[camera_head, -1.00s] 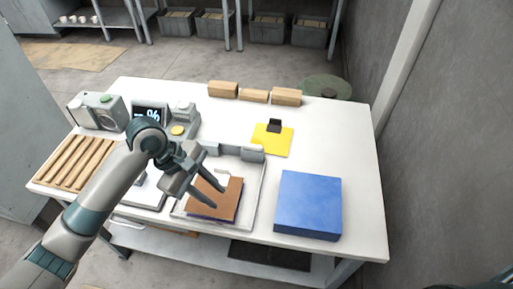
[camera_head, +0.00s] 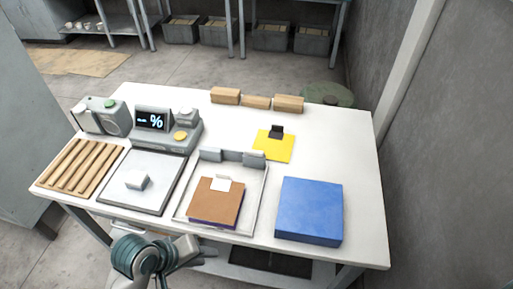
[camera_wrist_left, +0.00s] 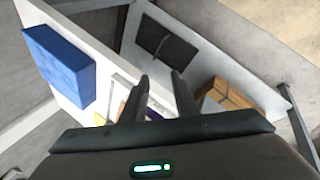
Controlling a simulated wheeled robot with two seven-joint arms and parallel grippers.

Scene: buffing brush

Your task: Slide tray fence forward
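The shallow white tray (camera_head: 262,205) lies on the front middle of the table. Its fence (camera_head: 232,155), a low grey bar with two grey blocks, stands along the tray's far side. A brown-topped block (camera_head: 214,205) with a white tab lies inside the tray, apart from the fence. My left gripper (camera_head: 198,254) is low in front of the table's near edge, away from the tray. In the left wrist view its two fingers (camera_wrist_left: 162,80) are apart with nothing between them. My right gripper is not in view.
A blue block (camera_head: 309,208) sits right of the tray. A scale (camera_head: 150,180) with a small grey block stands left, beside a slatted wooden rack (camera_head: 75,168). A yellow sheet (camera_head: 274,147) with a black clip and several wooden blocks (camera_head: 257,102) lie behind. The table's right side is clear.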

